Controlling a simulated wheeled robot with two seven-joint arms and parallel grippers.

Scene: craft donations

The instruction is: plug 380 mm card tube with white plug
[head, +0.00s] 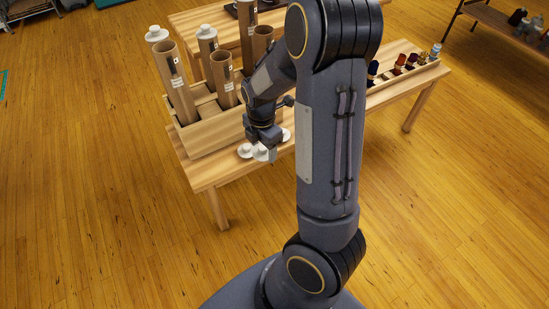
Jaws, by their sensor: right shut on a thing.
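Several brown card tubes stand in a wooden crate (208,136) on the table. Two at the back, a left one (157,34) and a middle one (207,33), have white plugs on top. A tall front-left tube (180,98) and a shorter front tube (224,80) are open at the top. Their labels are too small to read, so I cannot tell which is 380 mm. My right gripper (262,151) points down at the table's front edge, shut on a white plug (261,156). Other white plugs, one left (244,151) and one right (286,135), lie beside it. My left gripper is out of view.
My right arm hides the table's middle and part of the crate. A wooden tray of small dark and coloured items (398,68) sits at the table's right. Another table (188,22) stands behind, and a shelf (505,24) at top right. The floor is clear in front.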

